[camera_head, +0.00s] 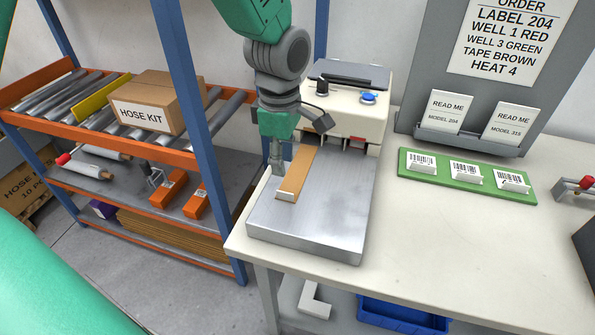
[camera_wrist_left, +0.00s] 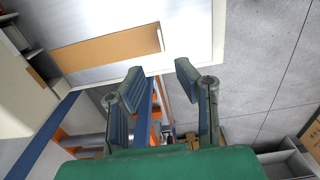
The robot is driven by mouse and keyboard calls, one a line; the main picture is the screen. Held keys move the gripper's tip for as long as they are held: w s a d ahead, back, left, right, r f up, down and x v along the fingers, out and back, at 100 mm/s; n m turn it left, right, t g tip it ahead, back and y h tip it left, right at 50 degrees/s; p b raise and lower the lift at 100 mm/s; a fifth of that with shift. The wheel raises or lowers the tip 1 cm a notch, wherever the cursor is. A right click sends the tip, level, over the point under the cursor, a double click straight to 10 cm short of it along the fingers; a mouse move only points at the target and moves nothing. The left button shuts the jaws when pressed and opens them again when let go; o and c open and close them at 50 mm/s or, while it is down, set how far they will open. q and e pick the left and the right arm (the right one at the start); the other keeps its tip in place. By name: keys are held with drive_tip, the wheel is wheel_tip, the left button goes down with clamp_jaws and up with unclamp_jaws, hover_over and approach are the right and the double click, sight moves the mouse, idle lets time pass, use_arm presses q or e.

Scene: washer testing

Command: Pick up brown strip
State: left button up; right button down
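The brown strip (camera_head: 299,170) lies flat on the metal plate (camera_head: 330,225) of the bench machine, with a pale white end toward the plate's front. It also shows in the left wrist view (camera_wrist_left: 108,47), beyond the fingertips and mostly to their left. My left gripper (camera_head: 277,162) is just left of the strip, near the plate's left edge. In the wrist view my left gripper (camera_wrist_left: 158,78) has its two fingers spread, with nothing between them. The strip is outside the fingers. My right gripper is in neither view.
The machine's body (camera_head: 345,105) with knobs stands behind the plate. A green tray (camera_head: 435,170) with barcoded pieces lies to the right, before a grey sign stand (camera_head: 470,140). A shelf rack (camera_head: 215,165) with a hose kit box (camera_head: 150,100) stands left.

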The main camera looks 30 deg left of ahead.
sight(286, 200)
use_arm(q)
drive_tip(key=f, duration=0.2)
drive_tip(key=d+f, duration=0.1)
drive_tip(key=f, duration=0.1)
drive_tip(key=shift+w, duration=0.25)
drive_tip(key=shift+s+a+f, duration=0.15)
drive_tip(key=shift+s+f, duration=0.05)
drive_tip(key=shift+f, duration=0.3)
drive_tip(key=f, duration=0.3)
drive_tip(key=f+b, duration=0.1)
drive_tip(key=shift+a+f, duration=0.25)
drive_tip(key=shift+a, duration=0.15)
drive_tip(key=shift+s+d+r, duration=0.1)
drive_tip(key=shift+s+d, duration=0.05)
drive_tip(key=shift+d, duration=0.1)
drive_tip(key=shift+c, duration=0.4)
drive_tip(key=shift+d, duration=0.1)
clamp_jaws()
